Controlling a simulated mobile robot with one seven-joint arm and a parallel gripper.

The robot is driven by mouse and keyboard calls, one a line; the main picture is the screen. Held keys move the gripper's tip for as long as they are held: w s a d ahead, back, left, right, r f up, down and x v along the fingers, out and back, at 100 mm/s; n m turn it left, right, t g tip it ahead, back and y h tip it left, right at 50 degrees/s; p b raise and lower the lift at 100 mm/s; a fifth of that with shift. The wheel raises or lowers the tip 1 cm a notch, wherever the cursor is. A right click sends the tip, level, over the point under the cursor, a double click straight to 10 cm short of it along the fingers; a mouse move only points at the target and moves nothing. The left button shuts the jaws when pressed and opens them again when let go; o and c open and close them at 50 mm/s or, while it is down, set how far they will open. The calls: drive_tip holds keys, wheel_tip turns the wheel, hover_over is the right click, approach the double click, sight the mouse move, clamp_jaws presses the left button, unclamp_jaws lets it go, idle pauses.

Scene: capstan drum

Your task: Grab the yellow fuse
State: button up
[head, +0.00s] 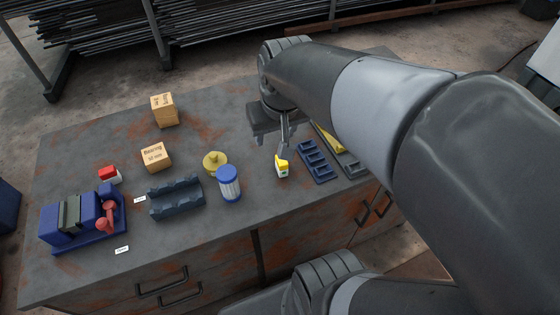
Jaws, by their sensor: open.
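The yellow fuse (282,168) is a small block with a yellow top and a white lower part. It stands on the grey, rust-stained table (120,220), right of the blue-and-white cylinder. My gripper (284,150) points down just above and behind the fuse, its fingertips close to the yellow top. The jaws are open. I cannot tell whether a finger touches the fuse or whether the fuse is between the fingers. My arm hides part of the table's right side.
Right of the fuse lie a blue slotted rack (316,161) and a grey tray with a yellow piece. Left are the blue-capped cylinder (229,184), a yellow knobbed part (214,162), a dark cradle (175,197), wooden boxes (155,157), a red-and-white block (110,174) and a blue machine (75,222).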

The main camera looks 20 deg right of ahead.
sight(281, 161)
drive_tip(key=w+d+f+g, duration=0.1)
drive_tip(key=w+f, duration=0.1)
drive_tip(key=f, duration=0.1)
drive_tip(key=w+d+f+g, duration=0.1)
drive_tip(key=w+d+f, duration=0.1)
drive_tip(key=w+f, duration=0.1)
drive_tip(key=w+d+f+g, duration=0.1)
drive_tip(key=w+d+f, duration=0.1)
drive_tip(key=f, duration=0.3)
drive_tip(key=shift+w+f+m+g, duration=0.25)
drive_tip(key=shift+w+m+g, duration=0.05)
drive_tip(key=shift+w+m, duration=0.15)
drive_tip(key=shift+w+f, duration=0.2)
drive_tip(key=shift+f, duration=5.35)
drive_tip(key=shift+c, duration=0.3)
drive_tip(key=c, duration=1)
drive_tip(key=shift+c, duration=0.2)
drive_tip(key=shift+r, duration=0.2)
